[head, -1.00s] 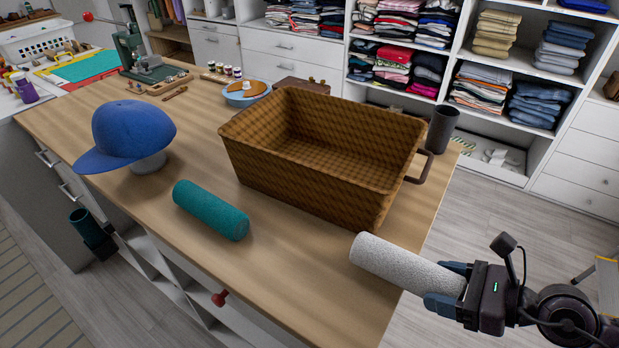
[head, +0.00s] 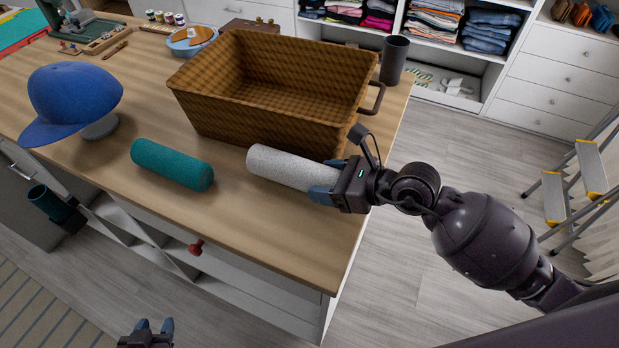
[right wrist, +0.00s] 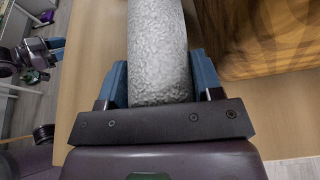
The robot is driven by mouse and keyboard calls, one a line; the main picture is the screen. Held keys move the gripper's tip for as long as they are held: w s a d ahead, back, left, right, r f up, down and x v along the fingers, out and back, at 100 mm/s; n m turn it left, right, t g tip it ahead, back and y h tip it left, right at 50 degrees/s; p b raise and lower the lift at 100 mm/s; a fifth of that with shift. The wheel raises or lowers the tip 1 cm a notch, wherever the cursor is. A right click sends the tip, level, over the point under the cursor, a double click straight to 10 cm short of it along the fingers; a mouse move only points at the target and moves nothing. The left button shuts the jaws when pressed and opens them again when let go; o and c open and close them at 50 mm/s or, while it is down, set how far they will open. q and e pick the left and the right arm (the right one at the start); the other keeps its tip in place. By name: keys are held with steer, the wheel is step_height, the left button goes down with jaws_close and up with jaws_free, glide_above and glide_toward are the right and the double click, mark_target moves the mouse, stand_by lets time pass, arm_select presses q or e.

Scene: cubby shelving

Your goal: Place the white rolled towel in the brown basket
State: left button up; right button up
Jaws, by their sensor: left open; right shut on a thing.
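The white rolled towel (head: 285,167) is in front of the brown basket (head: 240,118) in the head view. My right gripper (head: 324,183) is shut on its right end, and the towel points left over the counter. The right wrist view shows the towel (right wrist: 158,45) between both fingers (right wrist: 160,85), with the basket (right wrist: 275,35) at the upper right. The basket looks empty and stands on the wooden counter, with a handle on its right side. My left gripper (head: 152,330) is open and empty at the bottom edge of the head view, below the counter.
A teal rolled towel (head: 172,164) lies on the wooden counter (head: 235,220) left of the white one. A blue cap (head: 72,98) sits on a stand further left. A dark cup (head: 394,60) stands behind the basket's handle. A stepladder (head: 575,185) stands at the right.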

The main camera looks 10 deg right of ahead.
mark_target(307, 175)
steer(key=w+a, duration=0.2)
steer(key=a, duration=0.1)
steer(key=shift+w+a, duration=0.1)
steer(key=shift+a, duration=0.05)
steer(key=shift+f, duration=0.85)
steer(key=o, duration=0.7)
